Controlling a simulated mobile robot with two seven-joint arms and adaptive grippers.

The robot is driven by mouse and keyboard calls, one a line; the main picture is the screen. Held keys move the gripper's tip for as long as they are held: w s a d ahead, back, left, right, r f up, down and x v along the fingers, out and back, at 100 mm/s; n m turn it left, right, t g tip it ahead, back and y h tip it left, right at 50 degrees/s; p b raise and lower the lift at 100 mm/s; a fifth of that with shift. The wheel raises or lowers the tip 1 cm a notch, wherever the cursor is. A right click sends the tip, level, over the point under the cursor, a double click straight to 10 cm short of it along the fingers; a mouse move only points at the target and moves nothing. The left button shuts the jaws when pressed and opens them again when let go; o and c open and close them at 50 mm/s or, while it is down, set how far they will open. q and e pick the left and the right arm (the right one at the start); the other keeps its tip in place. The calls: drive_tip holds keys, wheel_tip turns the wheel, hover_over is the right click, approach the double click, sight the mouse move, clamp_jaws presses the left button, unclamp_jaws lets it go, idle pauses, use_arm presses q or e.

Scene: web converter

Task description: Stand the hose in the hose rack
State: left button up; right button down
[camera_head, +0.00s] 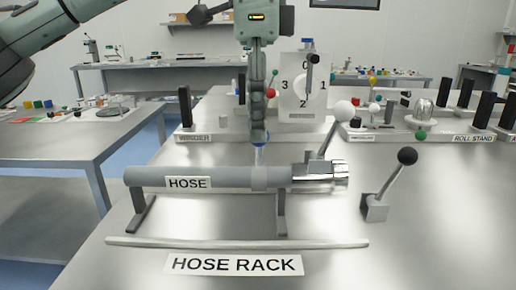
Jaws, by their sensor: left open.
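The hose (225,178) is a grey cylinder with a "HOSE" label and a shiny metal end at the right. It lies level across dark upright supports of the hose rack (282,214). A pale bar (235,243) and a "HOSE RACK" label (234,264) are in front of the supports. My left gripper (259,138) points down from above, with its tips just above the hose's middle in the picture. It is open, seen nearly edge-on; whether it touches the hose I cannot tell. My right gripper is out of view.
A black-knobbed lever (390,185) stands right of the hose, and a white-knobbed lever (330,130) rises by its metal end. A numbered dial panel (303,87) and the roll stand (440,128) are behind. The steel table's front right is clear.

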use_arm(q)
drive_tip(key=shift+r, duration=1.75)
